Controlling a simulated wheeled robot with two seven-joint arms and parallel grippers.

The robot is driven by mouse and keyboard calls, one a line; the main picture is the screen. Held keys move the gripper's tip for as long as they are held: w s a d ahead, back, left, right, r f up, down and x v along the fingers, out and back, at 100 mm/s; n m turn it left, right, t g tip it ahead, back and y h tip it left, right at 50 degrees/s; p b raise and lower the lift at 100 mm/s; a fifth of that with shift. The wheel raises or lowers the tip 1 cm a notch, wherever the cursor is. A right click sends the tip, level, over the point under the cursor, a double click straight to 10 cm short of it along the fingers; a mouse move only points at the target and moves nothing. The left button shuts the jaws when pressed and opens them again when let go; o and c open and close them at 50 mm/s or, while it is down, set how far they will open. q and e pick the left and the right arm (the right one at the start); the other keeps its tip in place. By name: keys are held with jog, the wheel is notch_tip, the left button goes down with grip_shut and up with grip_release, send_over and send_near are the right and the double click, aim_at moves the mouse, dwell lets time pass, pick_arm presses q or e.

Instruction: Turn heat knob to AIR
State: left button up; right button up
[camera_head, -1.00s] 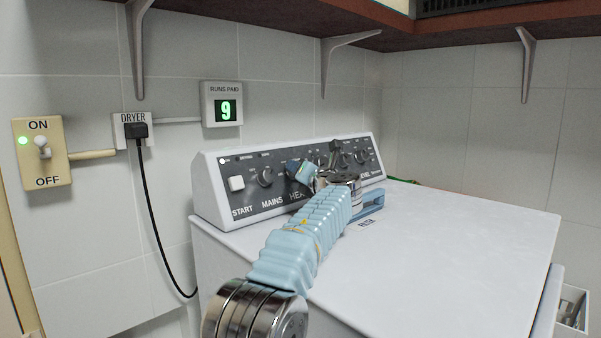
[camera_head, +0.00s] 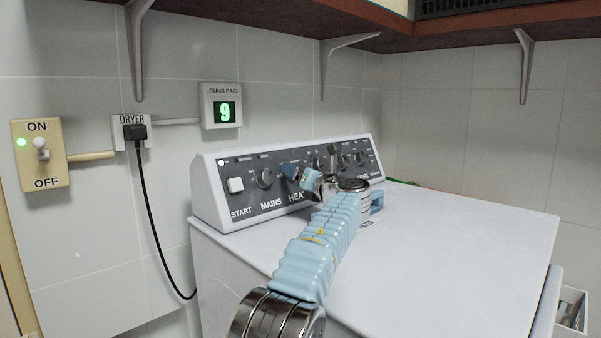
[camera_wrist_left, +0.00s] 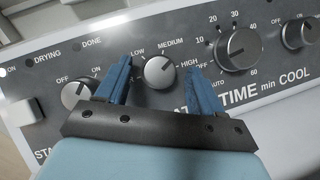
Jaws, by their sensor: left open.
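The heat knob (camera_wrist_left: 160,72) is a round grey dial on the dryer's dark control panel (camera_wrist_left: 205,22). Its white mark points up and right, between the MEDIUM and HIGH labels. The AIR label is not readable. My left gripper (camera_wrist_left: 158,68) is open, with one blue finger on each side of the heat knob in the left wrist view. I cannot tell whether the fingers touch it. In the head view my left gripper (camera_head: 298,173) is at the panel above the HEAT label and covers the knob. My right gripper is not in view.
The mains knob (camera_wrist_left: 78,92) is left of the heat knob, and the time knob (camera_wrist_left: 237,48) and cool knob (camera_wrist_left: 298,33) are right of it. A white start button (camera_head: 235,185) is at the panel's left. The dryer top (camera_head: 455,240) is largely clear.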

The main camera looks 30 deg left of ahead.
pick_arm(q)
jog(key=shift+r, duration=0.15)
jog(key=s+d+r+b, duration=0.1)
jog(key=s+d+r, duration=0.2)
jog(key=s+r, duration=0.3)
jog(key=s+d+r+b, duration=0.1)
jog(key=s+d+r, duration=0.2)
jog(key=s+r, duration=0.3)
jog(key=shift+s+d+r, duration=0.2)
jog(key=shift+d+r, duration=0.1)
jog(key=shift+r, duration=0.05)
